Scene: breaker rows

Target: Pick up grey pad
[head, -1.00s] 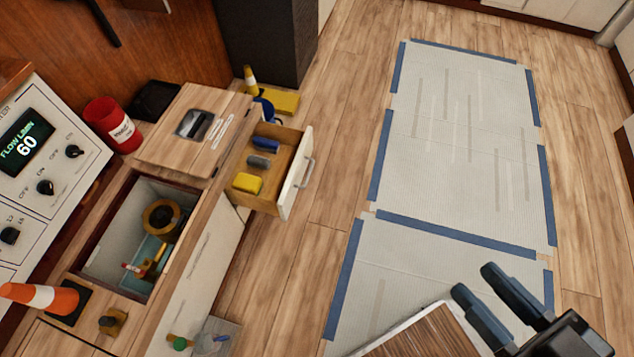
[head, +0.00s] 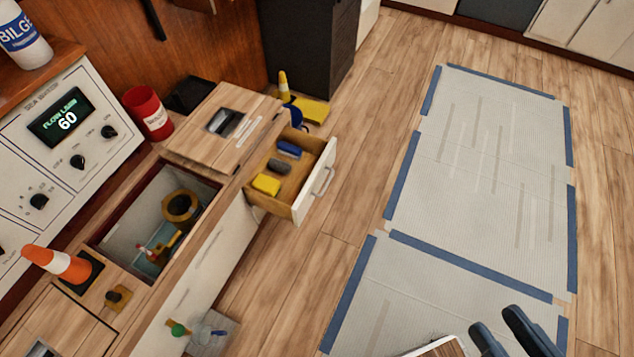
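The grey pad (head: 279,167) lies in the open drawer (head: 300,205), between a blue brush-like item (head: 289,149) and a yellow sponge-like block (head: 266,184). My gripper (head: 500,330) is at the bottom right, above the covered floor and well away from the drawer. Its two dark fingers stand apart with nothing seen between them; its lower part is cut off by the picture's edge.
The drawer's white front with its handle (head: 323,181) juts into the walkway. An open hatch (head: 125,232) with a yellow fitting, an orange cone (head: 57,264) and a red can (head: 148,113) are on the counter. Floor sheets (head: 480,170) edged with blue tape lie clear to the right.

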